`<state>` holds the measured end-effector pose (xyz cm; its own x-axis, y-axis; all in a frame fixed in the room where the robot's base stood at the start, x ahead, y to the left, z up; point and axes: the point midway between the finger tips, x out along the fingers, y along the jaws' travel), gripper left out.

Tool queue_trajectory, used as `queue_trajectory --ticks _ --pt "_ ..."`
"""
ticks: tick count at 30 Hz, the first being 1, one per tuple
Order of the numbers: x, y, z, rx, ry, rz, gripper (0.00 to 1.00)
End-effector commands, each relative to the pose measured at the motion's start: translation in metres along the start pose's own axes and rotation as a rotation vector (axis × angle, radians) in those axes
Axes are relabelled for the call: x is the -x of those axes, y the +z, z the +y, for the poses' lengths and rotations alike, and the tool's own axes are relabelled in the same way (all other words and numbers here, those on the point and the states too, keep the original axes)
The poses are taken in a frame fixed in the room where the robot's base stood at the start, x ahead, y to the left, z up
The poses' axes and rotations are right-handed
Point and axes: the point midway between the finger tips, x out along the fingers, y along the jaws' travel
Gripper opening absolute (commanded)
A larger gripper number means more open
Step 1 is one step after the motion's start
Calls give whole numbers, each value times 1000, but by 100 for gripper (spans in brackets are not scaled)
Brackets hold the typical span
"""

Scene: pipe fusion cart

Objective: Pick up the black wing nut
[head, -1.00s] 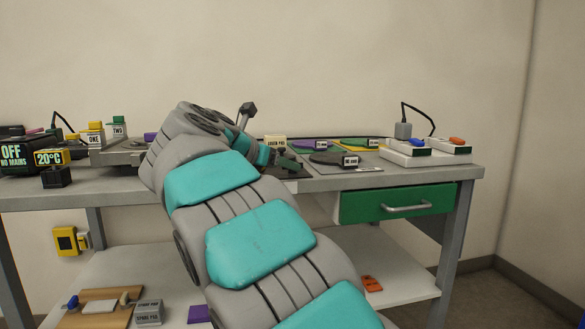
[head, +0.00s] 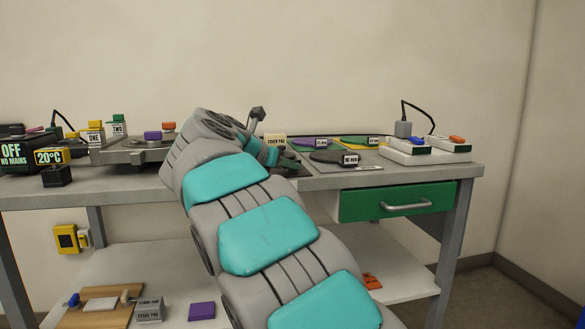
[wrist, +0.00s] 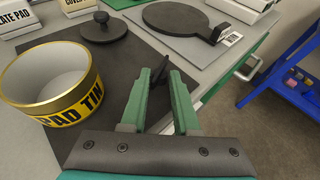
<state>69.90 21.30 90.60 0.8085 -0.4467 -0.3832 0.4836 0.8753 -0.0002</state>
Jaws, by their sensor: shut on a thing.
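The black wing nut (wrist: 159,75) shows in the wrist view as a small dark piece between the tips of my green fingers. My gripper (wrist: 161,80) is shut on it, above the dark mat (wrist: 120,58). The fingers hide part of the nut. In the head view my gripper (head: 287,161) is small and partly hidden behind my arm, over the right half of the bench top. I cannot make out the nut there.
An open pad tin (wrist: 48,88) stands left of my fingers, with a black knobbed lid (wrist: 103,28) behind. A round black plate (wrist: 182,20) lies farther right. The bench edge and green drawer (head: 398,203) are close. A blue shelf unit (wrist: 295,75) stands at right.

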Motion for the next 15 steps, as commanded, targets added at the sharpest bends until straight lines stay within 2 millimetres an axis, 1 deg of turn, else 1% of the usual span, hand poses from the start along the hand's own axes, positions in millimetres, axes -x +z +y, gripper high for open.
queue_trajectory --ticks 1,3,4,15 --pt "0 0 0 0 0 0 9" --pt "0 0 0 0 0 0 1" --pt "0 0 0 0 0 0 0" --pt "0 0 0 0 0 0 0"
